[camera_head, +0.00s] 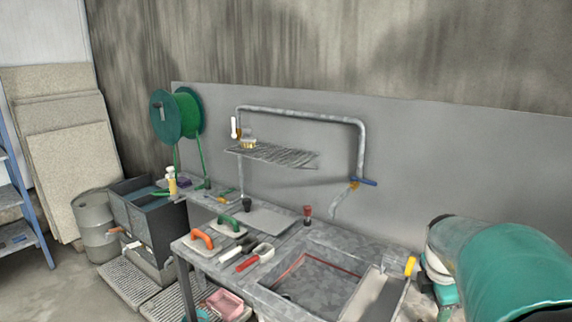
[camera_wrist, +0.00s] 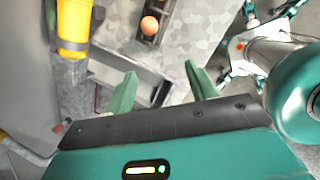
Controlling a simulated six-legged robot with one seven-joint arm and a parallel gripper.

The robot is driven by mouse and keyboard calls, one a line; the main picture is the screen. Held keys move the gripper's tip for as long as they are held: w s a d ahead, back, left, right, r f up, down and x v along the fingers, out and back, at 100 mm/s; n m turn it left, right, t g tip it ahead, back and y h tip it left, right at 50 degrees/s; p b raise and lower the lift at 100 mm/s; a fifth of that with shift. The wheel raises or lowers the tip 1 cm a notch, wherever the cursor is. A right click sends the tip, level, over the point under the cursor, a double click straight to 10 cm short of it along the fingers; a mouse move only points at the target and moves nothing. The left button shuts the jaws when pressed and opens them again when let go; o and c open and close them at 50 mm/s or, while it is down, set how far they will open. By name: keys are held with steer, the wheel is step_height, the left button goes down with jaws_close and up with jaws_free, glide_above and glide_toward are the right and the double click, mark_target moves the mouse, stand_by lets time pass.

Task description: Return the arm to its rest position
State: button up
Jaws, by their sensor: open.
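My gripper (camera_wrist: 158,88) shows in the wrist view with its two green fingers spread apart and nothing between them. Beyond and below the fingers is a grey metal surface with a recessed edge. In the head view, a large green and white part of my arm fills the lower right corner, beside the right end of the workbench (camera_head: 262,218). The gripper fingers cannot be made out in the head view.
A wire shelf (camera_head: 275,154) and a bent pipe (camera_head: 300,113) stand behind. A yellow object (camera_wrist: 73,28) and an orange ball (camera_wrist: 149,25) show near the fingers.

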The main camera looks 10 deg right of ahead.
steer(key=a+r+m+t, duration=0.1)
steer(key=a+r+m, duration=0.15)
steer(key=a, duration=0.55)
steer(key=a+r+m, duration=0.2)
steer(key=a+m, duration=0.2)
steer(key=a, duration=0.3)
steer(key=s+a+m+t+y, duration=0.2)
steer(key=s+a+m, duration=0.6)
steer(key=a, duration=0.5)
steer(key=shift+s+r+t+y, duration=0.25)
steer(key=shift+s+t+y, duration=0.1)
steer(key=shift+t+y, duration=0.05)
